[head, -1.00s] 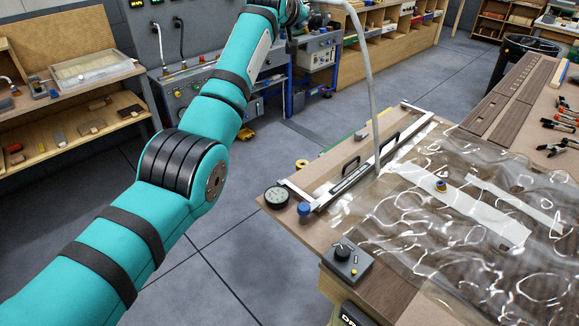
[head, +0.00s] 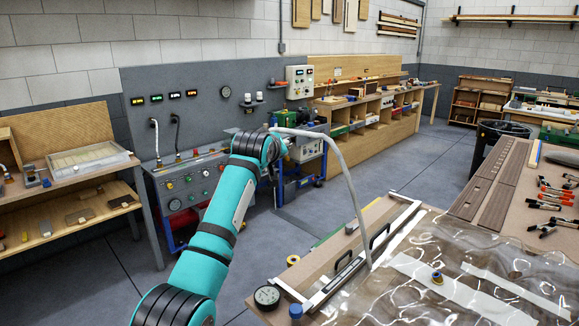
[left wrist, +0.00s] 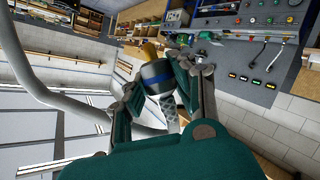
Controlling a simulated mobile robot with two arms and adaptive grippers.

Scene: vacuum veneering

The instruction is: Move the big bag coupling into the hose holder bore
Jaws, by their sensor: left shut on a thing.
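My left gripper (left wrist: 163,92) is shut on the bag coupling (left wrist: 156,72), a dark cylinder with a blue band and a brass-coloured tip. A braided sleeve (left wrist: 170,110) shows below the coupling between the fingers. A pale grey hose (left wrist: 38,90) curves at the left of the wrist view. In the head view this hose (head: 345,180) arches from my left wrist down to the clear vacuum bag (head: 460,285). The coupling and fingertips are hidden behind my wrist there. I cannot make out the hose holder bore for certain. My right gripper is not in view.
A control console (head: 190,185) stands against the grey wall panel (head: 200,80), which carries displays and a gauge. A blue-framed machine (head: 308,150) is behind my wrist. A shelf bench (head: 75,200) is at left. The floor (head: 130,285) between bench and table is clear.

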